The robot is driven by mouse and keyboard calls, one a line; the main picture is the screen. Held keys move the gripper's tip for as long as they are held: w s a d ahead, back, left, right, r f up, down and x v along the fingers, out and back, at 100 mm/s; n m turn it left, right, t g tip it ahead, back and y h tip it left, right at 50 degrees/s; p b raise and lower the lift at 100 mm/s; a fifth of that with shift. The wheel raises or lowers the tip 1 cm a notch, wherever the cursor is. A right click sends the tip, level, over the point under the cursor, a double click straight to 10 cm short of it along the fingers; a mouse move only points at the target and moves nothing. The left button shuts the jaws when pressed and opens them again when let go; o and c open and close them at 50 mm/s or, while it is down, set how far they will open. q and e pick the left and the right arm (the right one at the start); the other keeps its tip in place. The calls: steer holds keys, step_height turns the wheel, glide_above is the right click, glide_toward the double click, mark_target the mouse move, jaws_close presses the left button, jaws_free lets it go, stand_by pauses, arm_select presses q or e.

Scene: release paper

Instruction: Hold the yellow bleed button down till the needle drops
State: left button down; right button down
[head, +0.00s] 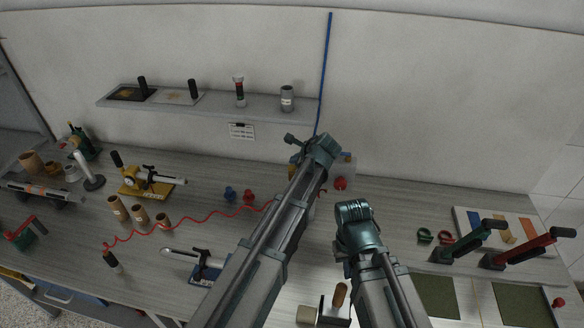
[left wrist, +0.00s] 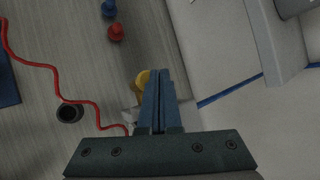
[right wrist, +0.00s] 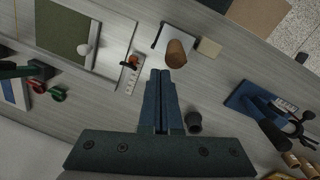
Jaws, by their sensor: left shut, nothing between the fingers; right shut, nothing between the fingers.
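A round yellow part (left wrist: 142,78), which may be the yellow bleed button, shows in the left wrist view beside my left gripper's fingers and is partly hidden by them. My left gripper (left wrist: 160,74) is shut and empty; I cannot tell whether it touches the yellow part. In the head view my left arm covers most of the fixture there, with a bit of yellow (head: 293,160) left of the wrist and a red knob (head: 340,183) to the right. No gauge needle can be made out. My right gripper (right wrist: 160,74) is shut and empty above the bench.
A red coiled hose (head: 190,222) runs across the bench (head: 400,190) to behind my left arm. Red- and green-handled presses (head: 520,248) stand at right; a shelf (head: 215,105) is above.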

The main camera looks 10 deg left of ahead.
arm_select(q)
steer(key=shift+f, duration=0.1)
steer(key=shift+f+b, duration=0.3)
steer(key=shift+b, duration=0.15)
steer(key=shift+s+d+f+b, duration=0.1)
steer(key=shift+s+f+b, duration=0.15)
steer(key=shift+f+b, duration=0.35)
stand_by(1.5)
steer(key=shift+w+d+r, duration=0.1)
steer(key=shift+w+r, duration=0.05)
stand_by(1.0)
steer(key=shift+w+d+r+p, duration=0.2)
steer(key=shift+w+r+p, duration=0.2)
steer(key=shift+r+p, duration=0.35)
steer(key=shift+f, duration=0.15)
